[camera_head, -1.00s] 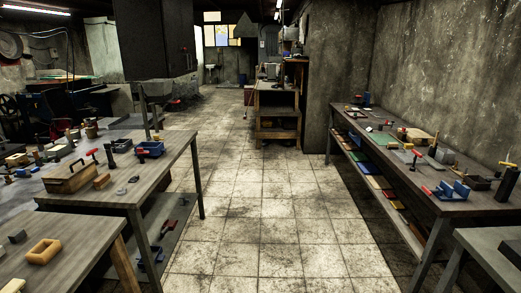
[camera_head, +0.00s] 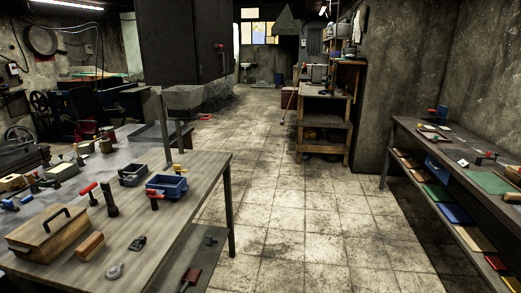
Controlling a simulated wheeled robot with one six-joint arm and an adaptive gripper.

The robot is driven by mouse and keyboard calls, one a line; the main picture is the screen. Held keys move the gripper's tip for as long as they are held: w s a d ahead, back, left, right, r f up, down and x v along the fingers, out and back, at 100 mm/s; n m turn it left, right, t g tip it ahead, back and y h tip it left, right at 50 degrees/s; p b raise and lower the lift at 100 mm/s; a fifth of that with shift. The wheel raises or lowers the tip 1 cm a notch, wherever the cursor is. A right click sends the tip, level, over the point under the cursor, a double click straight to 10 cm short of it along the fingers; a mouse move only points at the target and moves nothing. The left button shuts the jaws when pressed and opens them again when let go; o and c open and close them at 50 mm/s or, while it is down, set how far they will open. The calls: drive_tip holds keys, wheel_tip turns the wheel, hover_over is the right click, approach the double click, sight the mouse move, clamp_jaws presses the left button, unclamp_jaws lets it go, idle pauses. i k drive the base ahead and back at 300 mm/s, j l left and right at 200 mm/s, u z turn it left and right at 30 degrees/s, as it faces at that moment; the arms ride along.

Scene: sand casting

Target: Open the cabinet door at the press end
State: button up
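No cabinet door that I can clearly make out shows in the head view. A large dark box-like block (camera_head: 182,40) stands or hangs left of the centre, with a small red part on its right side; I cannot tell whether it is a cabinet. A machine with a handwheel (camera_head: 40,103) stands at the far left; I cannot tell whether it is the press. My gripper and arm are out of view.
A tool-covered workbench (camera_head: 180,218) fills the left foreground, with a wooden box (camera_head: 48,230) on it. A second bench (camera_head: 440,140) with a lower shelf runs along the right wall. A wooden shelf unit (camera_head: 325,122) stands ahead. The tiled aisle (camera_head: 290,215) between is clear.

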sight(226, 11)
drive_tip(key=i+l, duration=0.1)
drive_tip(key=i, duration=3.55)
drive_tip(key=i+u, duration=0.2)
drive_tip(key=i, duration=0.4)
drive_tip(key=i+l+u, duration=0.2)
drive_tip(key=i, duration=0.4)
